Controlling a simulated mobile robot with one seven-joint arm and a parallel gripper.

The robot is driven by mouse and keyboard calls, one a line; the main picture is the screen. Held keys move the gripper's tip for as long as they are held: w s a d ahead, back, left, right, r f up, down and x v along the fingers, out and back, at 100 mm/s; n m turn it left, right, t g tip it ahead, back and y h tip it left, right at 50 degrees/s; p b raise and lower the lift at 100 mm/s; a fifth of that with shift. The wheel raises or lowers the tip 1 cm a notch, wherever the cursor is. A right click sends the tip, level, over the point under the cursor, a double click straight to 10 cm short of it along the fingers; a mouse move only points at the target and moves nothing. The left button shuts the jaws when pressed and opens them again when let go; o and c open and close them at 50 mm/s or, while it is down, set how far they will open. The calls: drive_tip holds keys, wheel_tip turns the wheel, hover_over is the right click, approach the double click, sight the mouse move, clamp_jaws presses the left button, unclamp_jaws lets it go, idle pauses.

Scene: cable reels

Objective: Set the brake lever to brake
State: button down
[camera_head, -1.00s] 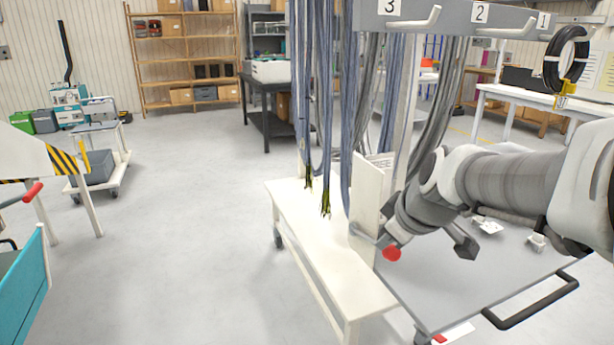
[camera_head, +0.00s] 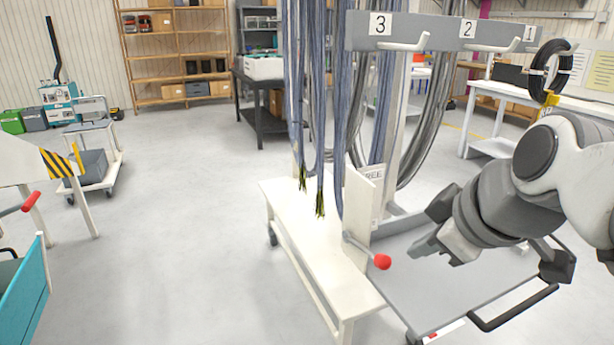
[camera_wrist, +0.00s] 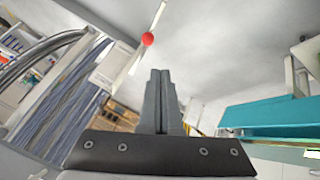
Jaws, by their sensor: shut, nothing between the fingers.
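The brake lever is a thin grey rod with a red knob (camera_head: 382,262), low on a white upright panel (camera_head: 357,203) of the cable rack. The rod slopes down to the right, towards the grey tray. A label reading "FREE" (camera_head: 372,176) is on the panel's right side. My gripper (camera_head: 418,252) is shut and empty, to the right of the knob, with a visible gap. In the wrist view the shut fingers (camera_wrist: 161,74) point towards the knob (camera_wrist: 148,39), which shows just beyond and left of the tips.
Cables hang from hooks numbered 1 to 3 (camera_head: 450,32) above and behind the lever. A white bench (camera_head: 320,260) lies left of it, and the grey tray with a black handle (camera_head: 510,310) right. A teal cart (camera_head: 25,290) stands far left. Open floor lies between.

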drive_tip(key=shift+s+d+r, duration=0.15)
drive_tip(key=shift+s+r, duration=0.3)
drive_tip(key=shift+s, duration=0.2)
drive_tip(key=shift+s+d+r, duration=0.1)
drive_tip(key=shift+s+r, duration=0.3)
drive_tip(key=shift+s, duration=0.25)
drive_tip(key=s+a+f+m+g+h, duration=0.1)
drive_tip(key=s+a+f+m+g, duration=0.15)
drive_tip(key=a+f+m, duration=0.45)
wheel_tip(320, 180, up, 15)
drive_tip(key=d+m+p, duration=0.1)
drive_tip(key=d+p, duration=0.1)
drive_tip(key=p, duration=1.4)
drive_tip(key=shift+s+p, duration=0.25)
drive_tip(key=shift+p, duration=0.1)
